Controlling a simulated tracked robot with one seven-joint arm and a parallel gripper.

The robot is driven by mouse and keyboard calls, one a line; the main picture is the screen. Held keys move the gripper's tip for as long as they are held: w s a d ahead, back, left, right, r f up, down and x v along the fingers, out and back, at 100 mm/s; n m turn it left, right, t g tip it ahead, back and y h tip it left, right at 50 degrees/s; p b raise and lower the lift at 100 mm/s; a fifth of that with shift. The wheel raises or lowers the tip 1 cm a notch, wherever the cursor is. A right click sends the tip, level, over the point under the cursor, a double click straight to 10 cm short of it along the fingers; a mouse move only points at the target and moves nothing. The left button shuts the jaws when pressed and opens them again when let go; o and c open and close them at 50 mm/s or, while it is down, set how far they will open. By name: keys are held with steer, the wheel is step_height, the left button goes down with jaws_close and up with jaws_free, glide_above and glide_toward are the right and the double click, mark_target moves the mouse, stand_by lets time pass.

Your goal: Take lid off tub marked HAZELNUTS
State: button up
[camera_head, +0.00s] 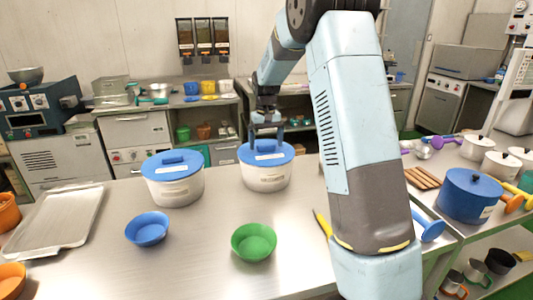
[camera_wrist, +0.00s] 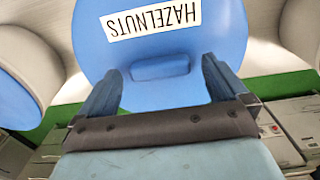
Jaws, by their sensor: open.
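The tub marked HAZELNUTS is white (camera_head: 266,178) and stands upright on the metal table with its blue lid (camera_head: 265,153) on. In the wrist view the lid (camera_wrist: 228,45) fills the upper middle, with a white label reading HAZELNUTS (camera_wrist: 150,18), upside down, and a raised blue handle (camera_wrist: 160,67). My gripper (camera_head: 267,139) is above this lid. In the wrist view its open fingers (camera_wrist: 160,80) lie left and right of the handle, with gaps on both sides. Whether the fingertips touch the lid cannot be told.
A second white tub (camera_head: 174,189) with a blue lid stands just left. A blue bowl (camera_head: 147,229), a green bowl (camera_head: 254,242) and a metal tray (camera_head: 52,229) are on the table. A blue pot (camera_head: 468,196) stands at right. Bare table lies between the bowls and tubs.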

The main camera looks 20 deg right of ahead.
steer(key=shift+f, duration=0.3)
steer(key=shift+c, duration=0.3)
steer(key=c, duration=1)
steer(key=shift+r, duration=0.1)
